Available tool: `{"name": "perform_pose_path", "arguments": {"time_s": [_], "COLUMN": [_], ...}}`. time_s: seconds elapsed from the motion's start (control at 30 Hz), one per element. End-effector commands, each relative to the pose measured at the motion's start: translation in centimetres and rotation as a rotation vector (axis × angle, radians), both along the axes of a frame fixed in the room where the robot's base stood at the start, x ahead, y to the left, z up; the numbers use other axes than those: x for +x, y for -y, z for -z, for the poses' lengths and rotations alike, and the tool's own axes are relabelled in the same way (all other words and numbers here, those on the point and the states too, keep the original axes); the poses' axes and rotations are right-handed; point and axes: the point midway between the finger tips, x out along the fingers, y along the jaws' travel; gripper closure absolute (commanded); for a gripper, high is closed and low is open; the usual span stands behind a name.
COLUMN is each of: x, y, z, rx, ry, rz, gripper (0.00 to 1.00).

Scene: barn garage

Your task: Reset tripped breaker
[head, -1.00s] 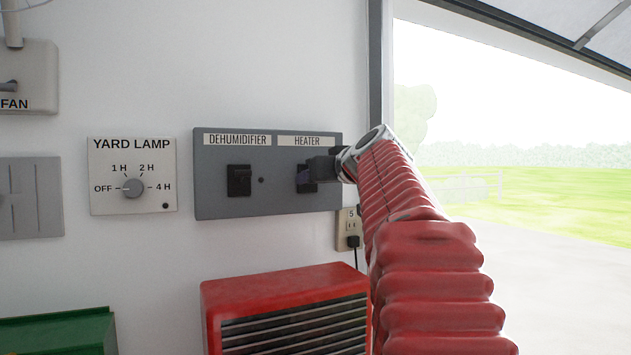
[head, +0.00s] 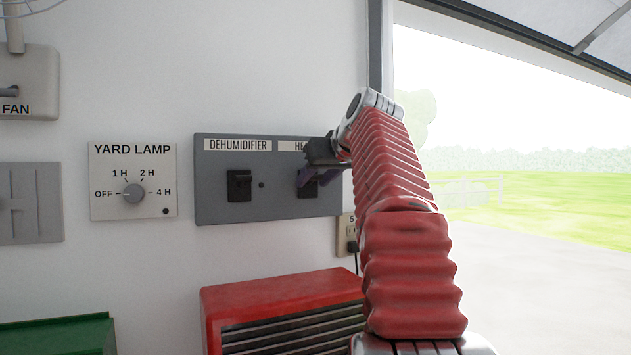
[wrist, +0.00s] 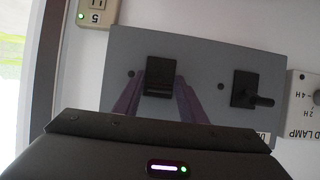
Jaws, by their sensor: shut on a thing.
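The grey breaker panel (head: 215,205) is on the white wall, with a dehumidifier label on the left and a partly covered heater label on the right. The dehumidifier breaker (head: 239,185) is a black switch; its lever sticks out in the wrist view (wrist: 250,90). My gripper (head: 308,182) is at the heater breaker (wrist: 160,77). Its purple fingers stand either side of that black switch in the wrist view, shut on its lever. They slope downward from the wrist in the head view. The lever's exact position is hard to tell between the fingers.
A yard lamp timer (head: 133,181) and a fan box (head: 28,82) are on the wall to the left. An outlet (head: 347,232) with a plugged cord is below right. A red heater (head: 280,290) stands below the panel. An open doorway is at the right.

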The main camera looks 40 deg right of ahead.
Motion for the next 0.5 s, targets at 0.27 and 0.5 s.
{"name": "perform_pose_path", "arguments": {"time_s": [0.27,0.5], "x": [0.15,0.14], "y": [0.10,0.07], "z": [-0.07,-0.10], "rx": [0.009,0.011], "ry": [-0.031,-0.037], "rz": [0.000,0.000], "gripper": [0.85,0.85]}}
